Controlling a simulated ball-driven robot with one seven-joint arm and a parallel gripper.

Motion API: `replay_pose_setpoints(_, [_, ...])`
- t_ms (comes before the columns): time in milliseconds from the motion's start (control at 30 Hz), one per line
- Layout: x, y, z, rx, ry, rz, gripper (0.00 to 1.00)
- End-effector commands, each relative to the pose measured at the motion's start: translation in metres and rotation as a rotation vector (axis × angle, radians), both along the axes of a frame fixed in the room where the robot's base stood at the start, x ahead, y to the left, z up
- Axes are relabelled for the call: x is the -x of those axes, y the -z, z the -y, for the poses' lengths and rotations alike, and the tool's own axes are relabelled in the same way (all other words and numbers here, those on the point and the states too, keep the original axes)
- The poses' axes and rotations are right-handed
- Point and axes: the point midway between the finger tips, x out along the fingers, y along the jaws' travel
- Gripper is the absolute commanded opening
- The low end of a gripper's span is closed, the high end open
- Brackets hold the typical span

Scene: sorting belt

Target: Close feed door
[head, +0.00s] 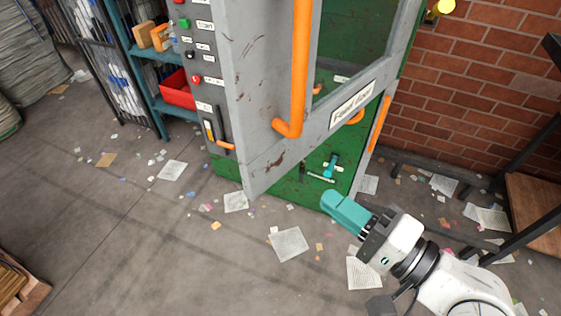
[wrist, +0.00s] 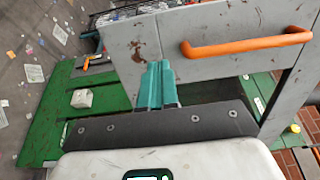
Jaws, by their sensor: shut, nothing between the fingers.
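The feed door (head: 262,158) is a grey framed door with a window, an orange bar handle (head: 299,75) and a label plate. It stands swung open from the green machine (head: 290,190) in the head view. The door (wrist: 215,65) and its handle (wrist: 245,46) also fill the upper part of the wrist view. My gripper (head: 335,203) has teal fingers and is below and right of the door's lower edge in the head view. The fingers (wrist: 157,82) are together and empty, in front of the door panel in the wrist view. I cannot tell whether they touch it.
A control panel with buttons (head: 197,80) is left of the door. A blue shelf with a red bin (head: 178,90) stands farther left. A brick wall (head: 470,80) and a table (head: 540,210) are at right. Scattered papers (head: 289,244) lie on the otherwise open floor.

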Motion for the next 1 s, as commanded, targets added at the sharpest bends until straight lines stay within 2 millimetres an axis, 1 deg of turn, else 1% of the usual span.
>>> replay_pose_setpoints(33, [-0.004, 0.005, -0.006, 0.000, -0.003, 0.004, 0.00])
replay_pose_setpoints(333, [-0.027, 0.004, -0.034, 0.000, -0.001, 0.003, 0.00])
replay_pose_setpoints(367, [-0.031, -0.001, -0.040, -0.001, -0.004, -0.001, 0.00])
replay_pose_setpoints(600, [-0.061, -0.001, -0.074, 0.002, -0.002, -0.002, 0.00])
replay_pose_setpoints(700, [-0.070, -0.001, -0.085, 0.003, -0.001, -0.001, 0.00])
replay_pose_setpoints(800, [-0.077, 0.000, -0.093, 0.003, 0.000, -0.001, 0.00])
replay_pose_setpoints(1000, [-0.082, 0.001, -0.099, 0.003, 0.002, -0.001, 0.00])
